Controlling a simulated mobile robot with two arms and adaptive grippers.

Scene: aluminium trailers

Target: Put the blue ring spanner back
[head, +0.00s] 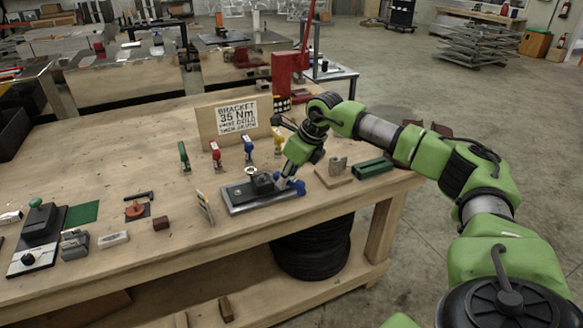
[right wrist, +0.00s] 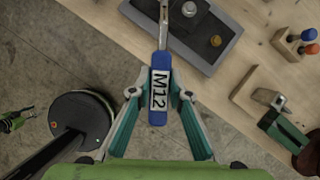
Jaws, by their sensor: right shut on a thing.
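The blue ring spanner (right wrist: 160,60) has a blue handle with a white M12 label and a steel shaft that runs out of the top of the right wrist view. My right gripper (right wrist: 159,92) is shut on the handle. In the head view the right gripper (head: 290,180) is over the right end of the grey plate with the dark bracket (head: 262,198); the fingers partly hide the spanner there. The plate also shows in the right wrist view (right wrist: 215,20), with bolt heads on it. I cannot tell whether the spanner touches it. My left gripper is not in view.
A sign board (head: 237,117) reading BRACKET 35 Nm stands behind a row of green, red, blue (head: 248,150) and yellow upright items.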

